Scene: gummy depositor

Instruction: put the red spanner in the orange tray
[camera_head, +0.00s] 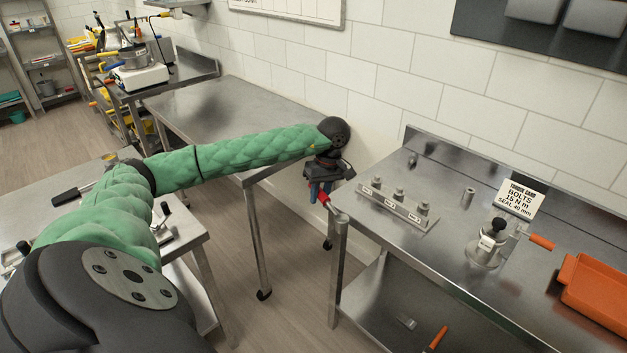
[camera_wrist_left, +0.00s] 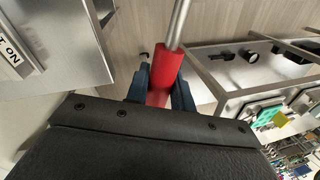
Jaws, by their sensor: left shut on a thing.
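My left gripper (camera_head: 319,187) is at the far end of the green-sleeved arm, over the gap beside the right steel table. It is shut on the red handle of the red spanner (camera_head: 324,199). In the left wrist view the spanner's red handle (camera_wrist_left: 164,75) sits between the two blue fingers of the gripper (camera_wrist_left: 160,88), with its steel shaft pointing away. The spanner's far end is out of that view. The orange tray (camera_head: 595,290) stands on the right table at the right edge of the head view, well apart from the gripper. My right gripper is not in view.
The right steel table (camera_head: 385,167) holds a block with several fittings (camera_head: 398,205), a small metal cylinder (camera_head: 468,197), a torque card (camera_head: 520,199) and a metal device (camera_head: 487,247). An orange-handled tool (camera_head: 437,338) lies on its lower shelf. Another steel table (camera_head: 215,112) stands behind, mostly clear.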

